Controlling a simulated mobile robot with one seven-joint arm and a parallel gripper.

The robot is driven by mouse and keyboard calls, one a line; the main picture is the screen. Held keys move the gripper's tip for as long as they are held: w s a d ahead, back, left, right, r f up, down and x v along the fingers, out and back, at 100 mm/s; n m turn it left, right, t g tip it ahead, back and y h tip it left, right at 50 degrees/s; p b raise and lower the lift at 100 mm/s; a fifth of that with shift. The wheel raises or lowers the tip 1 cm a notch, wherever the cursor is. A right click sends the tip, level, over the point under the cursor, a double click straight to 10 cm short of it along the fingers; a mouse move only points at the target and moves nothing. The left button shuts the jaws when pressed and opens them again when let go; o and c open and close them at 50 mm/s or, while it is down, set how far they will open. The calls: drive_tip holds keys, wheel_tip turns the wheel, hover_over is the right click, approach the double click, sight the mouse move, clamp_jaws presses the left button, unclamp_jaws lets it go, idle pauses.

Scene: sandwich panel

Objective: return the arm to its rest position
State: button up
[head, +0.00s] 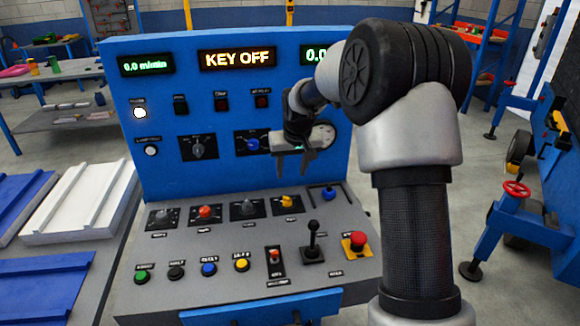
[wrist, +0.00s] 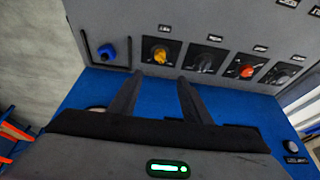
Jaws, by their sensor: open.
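My arm (head: 415,215) rises at the right of the head view and reaches over the blue control panel (head: 180,80). My gripper (head: 294,160) hangs in front of the panel's upright face, above the sloped grey desk (head: 215,290). In the wrist view my gripper (wrist: 155,88) has its two dark fingers apart, with nothing between them. The fingertips show below a yellow knob (wrist: 160,55) and a red knob (wrist: 247,71).
The desk carries a black joystick (head: 312,238), a red emergency button (head: 357,239) and several coloured buttons and knobs. A display (head: 237,59) reads KEY OFF. White (head: 85,195) and blue panels lie at the left. A blue machine (head: 535,215) stands at the right.

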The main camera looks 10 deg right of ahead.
drive_tip(key=s+r, duration=0.9)
drive_tip(key=s+r+t+p, duration=0.1)
drive_tip(key=s+r, duration=0.2)
drive_tip(key=s, duration=1.2)
drive_tip(key=s+r, duration=0.2)
drive_tip(key=s, duration=1.3)
wheel_tip(320, 180, up, 13)
drive_tip(key=p, duration=1.3)
drive_tip(key=shift+w+a+r, duration=0.15)
drive_tip(key=shift+w, duration=0.15)
